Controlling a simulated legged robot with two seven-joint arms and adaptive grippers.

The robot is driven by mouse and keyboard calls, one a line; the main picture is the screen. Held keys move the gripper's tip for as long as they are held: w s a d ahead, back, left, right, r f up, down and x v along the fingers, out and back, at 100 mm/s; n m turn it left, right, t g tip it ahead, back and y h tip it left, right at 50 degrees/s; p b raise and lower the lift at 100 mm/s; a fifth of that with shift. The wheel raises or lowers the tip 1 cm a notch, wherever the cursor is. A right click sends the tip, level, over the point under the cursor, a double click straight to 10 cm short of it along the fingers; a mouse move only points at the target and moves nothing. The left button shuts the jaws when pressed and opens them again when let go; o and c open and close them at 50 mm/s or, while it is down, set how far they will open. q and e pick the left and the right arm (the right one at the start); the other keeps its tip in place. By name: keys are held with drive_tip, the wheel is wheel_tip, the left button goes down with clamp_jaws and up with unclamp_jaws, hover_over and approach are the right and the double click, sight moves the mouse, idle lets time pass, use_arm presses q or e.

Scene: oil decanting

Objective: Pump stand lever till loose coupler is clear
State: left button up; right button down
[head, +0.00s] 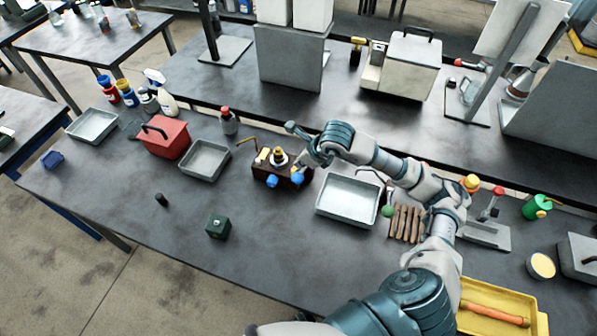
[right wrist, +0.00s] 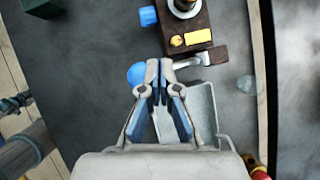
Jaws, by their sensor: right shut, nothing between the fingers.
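The pump stand (head: 268,174) is a dark brown block with brass and yellow fittings and two blue round parts at its front. It also shows at the top of the right wrist view (right wrist: 200,17). A brass fitting (head: 279,157) stands upright on it; I cannot tell whether this is the loose coupler. A grey lever-like piece (right wrist: 190,61) lies at the stand's near end in the right wrist view. My right gripper (head: 303,168) is shut and empty beside the stand's right end, its tips close to one blue part (right wrist: 137,74). My left gripper is not in view.
A grey tray (head: 347,213) lies just right of the stand. Another tray (head: 205,174) and a red box (head: 165,151) are to its left. A dark green box (head: 218,227) stands in front. The bench front is mostly clear.

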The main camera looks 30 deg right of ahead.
sight(303, 170)
drive_tip(key=r, duration=0.1)
drive_tip(key=w+d+r+p, duration=0.1)
drive_tip(key=r, duration=0.1)
drive_tip(key=r+p, duration=0.1)
drive_tip(key=shift+w+d+r, duration=0.2)
drive_tip(key=shift+d+r, duration=0.05)
drive_tip(key=shift+d, duration=0.1)
idle(0.8)
